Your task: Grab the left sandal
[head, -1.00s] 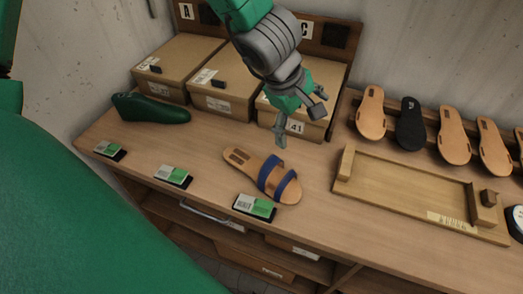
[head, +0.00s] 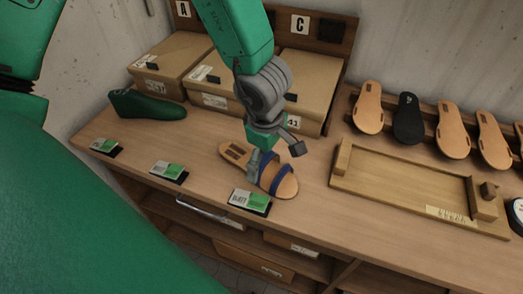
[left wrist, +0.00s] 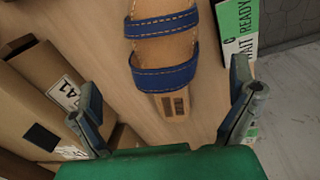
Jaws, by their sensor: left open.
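A tan sandal (head: 286,187) with two blue straps lies sole down on the workbench, in the middle of the head view. In the left wrist view the sandal (left wrist: 172,103) shows its straps at the top and its stamped end pointing toward my gripper. My left gripper (head: 262,165) is over the stamped end of the sandal in the head view. In the left wrist view my left gripper (left wrist: 168,108) is open, one finger on each side of the sandal and nothing held. Whether a finger touches it, I cannot tell. My right gripper is not in view.
Cardboard boxes (head: 212,100) stand behind, with a green shoe last (head: 147,104) at left. Green-and-white cards (head: 250,201) line the front edge. A wooden fixture (head: 405,188) lies to the right, below a row of soles (head: 452,134). Bare bench (head: 205,150) lies left of the sandal.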

